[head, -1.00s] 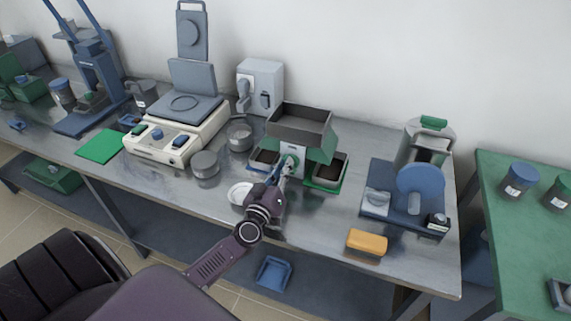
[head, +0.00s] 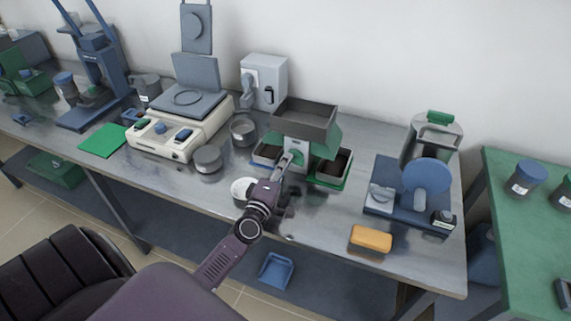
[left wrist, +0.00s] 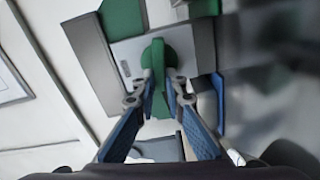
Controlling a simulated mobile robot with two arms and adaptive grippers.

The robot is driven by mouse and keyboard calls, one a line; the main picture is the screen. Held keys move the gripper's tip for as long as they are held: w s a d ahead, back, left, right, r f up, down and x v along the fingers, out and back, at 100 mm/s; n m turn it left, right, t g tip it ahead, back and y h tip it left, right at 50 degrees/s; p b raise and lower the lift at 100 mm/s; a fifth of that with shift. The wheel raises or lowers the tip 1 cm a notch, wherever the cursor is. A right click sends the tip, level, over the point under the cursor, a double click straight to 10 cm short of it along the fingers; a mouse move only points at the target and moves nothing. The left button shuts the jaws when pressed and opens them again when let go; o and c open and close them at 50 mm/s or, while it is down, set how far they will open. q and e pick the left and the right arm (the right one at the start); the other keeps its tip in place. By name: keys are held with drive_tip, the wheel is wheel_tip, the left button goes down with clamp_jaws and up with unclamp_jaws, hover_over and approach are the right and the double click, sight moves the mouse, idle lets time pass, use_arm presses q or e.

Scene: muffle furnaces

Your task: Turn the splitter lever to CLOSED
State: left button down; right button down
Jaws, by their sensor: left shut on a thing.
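The splitter stands on the bench in the head view, with a grey hopper (head: 305,124) on top and green side panels. Its green lever (head: 298,157) is on the light front plate. My left gripper (head: 286,160) reaches it from the front. In the left wrist view, the lever (left wrist: 157,60) stands roughly upright in the picture, on a grey plate (left wrist: 126,56). The blue-padded fingers of my left gripper (left wrist: 160,88) are on either side of it, shut on it. I cannot read any lever marking. My right gripper is not in view.
Trays with green and blue rims (head: 346,178) sit at the splitter's foot. A white dish (head: 241,187) is close to my left arm. A yellow block (head: 371,238) lies front right. A blue-based device (head: 382,207) stands to the right. Bare bench (head: 310,222) lies in front.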

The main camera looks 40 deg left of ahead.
use_arm(q)
drive_tip(key=shift+f+n, duration=0.25)
drive_tip(key=shift+n, duration=0.75)
drive_tip(key=shift+b, duration=0.3)
drive_tip(key=c, duration=2)
unclamp_jaws()
drive_tip(key=shift+s, duration=0.1)
drive_tip(key=v, duration=1.2)
drive_tip(key=shift+r, duration=0.1)
